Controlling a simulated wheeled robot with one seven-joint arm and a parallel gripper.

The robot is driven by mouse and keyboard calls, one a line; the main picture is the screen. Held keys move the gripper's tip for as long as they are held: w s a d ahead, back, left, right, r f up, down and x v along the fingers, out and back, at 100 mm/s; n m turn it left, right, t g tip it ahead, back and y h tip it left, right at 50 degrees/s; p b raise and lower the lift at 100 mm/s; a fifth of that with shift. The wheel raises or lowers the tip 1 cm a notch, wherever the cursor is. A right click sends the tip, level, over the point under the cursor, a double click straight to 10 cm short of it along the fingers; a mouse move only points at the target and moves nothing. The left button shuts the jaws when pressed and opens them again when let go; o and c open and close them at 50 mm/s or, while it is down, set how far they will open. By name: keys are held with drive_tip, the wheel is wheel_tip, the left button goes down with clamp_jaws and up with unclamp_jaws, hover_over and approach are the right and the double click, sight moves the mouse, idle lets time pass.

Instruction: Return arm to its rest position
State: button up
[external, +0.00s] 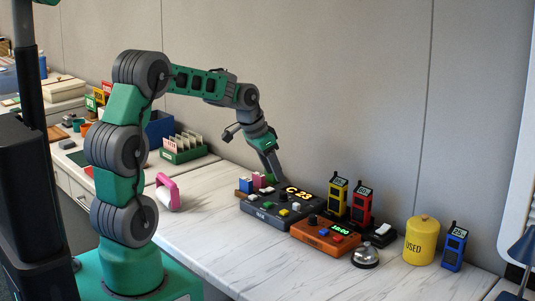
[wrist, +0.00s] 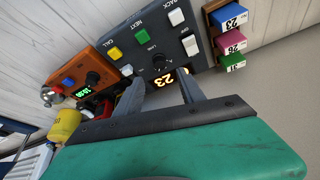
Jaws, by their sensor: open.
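My green and grey arm reaches from its base at the left over the white counter. My gripper (external: 277,176) points down near the back left of a dark button console (external: 262,212), beside its lit display. In the wrist view my gripper (wrist: 162,80) is open, its two dark fingers apart with nothing held between them. The lit display (wrist: 165,80) reading 23 shows between the fingers. The console (wrist: 140,50) shows beyond them with yellow, green and white buttons. I cannot tell whether the fingertips touch the console.
Right of the console stand an orange timer box (external: 325,234), yellow (external: 337,195) and red (external: 361,204) handsets, a bell (external: 366,256), a yellow USED canister (external: 421,240) and a blue handset (external: 454,247). Numbered blocks (wrist: 236,18) sit beside the console.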

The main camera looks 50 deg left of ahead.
idle(0.3)
